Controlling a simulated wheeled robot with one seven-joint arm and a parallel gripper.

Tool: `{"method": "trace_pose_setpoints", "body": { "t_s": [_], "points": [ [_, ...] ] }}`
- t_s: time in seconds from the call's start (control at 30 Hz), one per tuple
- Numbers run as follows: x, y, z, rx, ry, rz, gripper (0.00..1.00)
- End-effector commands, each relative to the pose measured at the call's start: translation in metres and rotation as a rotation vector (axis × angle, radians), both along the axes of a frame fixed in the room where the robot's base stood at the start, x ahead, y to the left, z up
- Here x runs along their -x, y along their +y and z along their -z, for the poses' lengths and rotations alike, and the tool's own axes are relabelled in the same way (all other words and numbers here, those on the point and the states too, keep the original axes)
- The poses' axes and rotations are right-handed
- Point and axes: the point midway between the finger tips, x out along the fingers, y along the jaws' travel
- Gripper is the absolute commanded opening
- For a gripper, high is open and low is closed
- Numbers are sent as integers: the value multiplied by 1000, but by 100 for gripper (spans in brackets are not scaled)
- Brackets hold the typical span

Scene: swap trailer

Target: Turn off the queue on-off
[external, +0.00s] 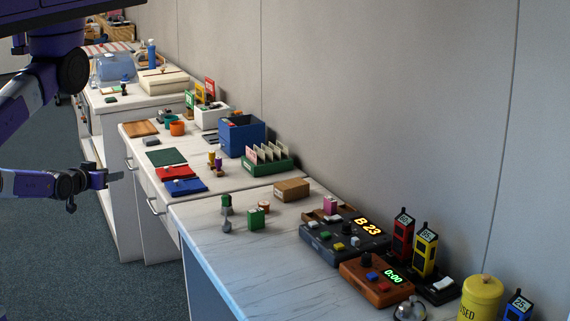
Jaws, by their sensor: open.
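The queue console (322,243) is a dark box on the near counter, with a lit display (368,227) reading "B 23", a black knob and several small coloured buttons. I cannot tell which of its controls is the on-off. My gripper (115,178) is at the left, over the aisle beside the middle counter, well away from the console. It is open, and nothing shows between its fingers.
An orange timer box (375,288) showing "0:00" sits right in front of the console. Red (402,240) and yellow (424,252) handsets stand at its right. The near counter's front (270,285) is clear.

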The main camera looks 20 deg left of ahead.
Motion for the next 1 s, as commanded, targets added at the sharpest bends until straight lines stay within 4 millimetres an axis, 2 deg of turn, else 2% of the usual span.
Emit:
{"method": "trace_pose_setpoints", "body": {
  "t_s": [0.03,0.17,0.2,0.37,0.57,0.7,0.87,1.0],
  "points": [
    [0,-1,-1,0,0,4,28],
    [-6,-8,-7,0,-18,46,3],
    [-12,-12,-13,2,-38,70,0],
    [-47,-45,-37,19,-149,204,0],
    [-82,-103,-51,37,-239,385,0],
    [-100,-151,-54,52,-264,502,0],
    [-114,-211,-56,68,-269,630,0],
    [-120,-269,-59,77,-258,735,0]
  ]
}}
